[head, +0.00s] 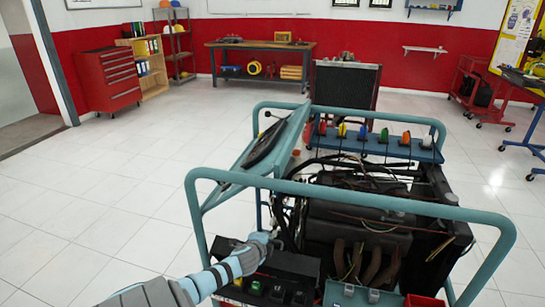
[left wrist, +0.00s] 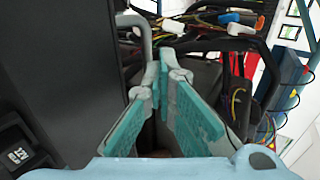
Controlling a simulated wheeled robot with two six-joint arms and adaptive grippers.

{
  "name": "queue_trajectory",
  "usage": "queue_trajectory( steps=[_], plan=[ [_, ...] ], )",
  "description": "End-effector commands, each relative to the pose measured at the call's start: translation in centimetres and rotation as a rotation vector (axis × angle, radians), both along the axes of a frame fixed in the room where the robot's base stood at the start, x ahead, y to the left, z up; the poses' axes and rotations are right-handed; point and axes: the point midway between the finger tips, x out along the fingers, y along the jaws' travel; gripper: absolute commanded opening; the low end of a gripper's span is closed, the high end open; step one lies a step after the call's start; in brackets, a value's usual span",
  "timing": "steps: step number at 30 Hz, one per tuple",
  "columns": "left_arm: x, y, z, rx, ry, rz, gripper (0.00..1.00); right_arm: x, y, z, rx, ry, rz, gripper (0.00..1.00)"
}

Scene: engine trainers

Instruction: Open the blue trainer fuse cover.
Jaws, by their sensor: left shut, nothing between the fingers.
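The blue trainer (head: 355,190) is a blue tubular frame around a dark engine with many wires. A black box (head: 296,264) sits at its front left; I cannot tell for certain whether its top is the fuse cover, or whether it is open. My left gripper (head: 274,242) is over the back edge of this box, beside the engine. In the left wrist view its teal-padded fingers (left wrist: 164,62) meet at the tips with nothing between them. A large black surface (left wrist: 75,75) stands close at their left, and a grey bent rod (left wrist: 142,35) is just beyond. My right gripper is not in view.
Bundles of wires with connectors (left wrist: 235,28) lie beyond the fingers. The frame's top rail (head: 350,195) crosses above the engine. Coloured knobs (head: 363,132) line a rear shelf. A red tool cabinet (head: 108,79) and a workbench (head: 262,46) stand far back; the floor at left is clear.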

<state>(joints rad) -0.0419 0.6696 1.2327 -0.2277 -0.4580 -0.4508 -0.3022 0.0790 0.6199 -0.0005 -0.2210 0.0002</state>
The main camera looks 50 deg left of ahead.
Motion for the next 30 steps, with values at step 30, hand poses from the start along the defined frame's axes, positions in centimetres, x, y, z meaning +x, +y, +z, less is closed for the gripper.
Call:
queue_trajectory(
  steps=[30],
  plan=[
    [1.8, 1.2, -0.6, 0.0, -0.001, -0.002, 0.0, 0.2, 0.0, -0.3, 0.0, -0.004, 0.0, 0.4]
  ],
)
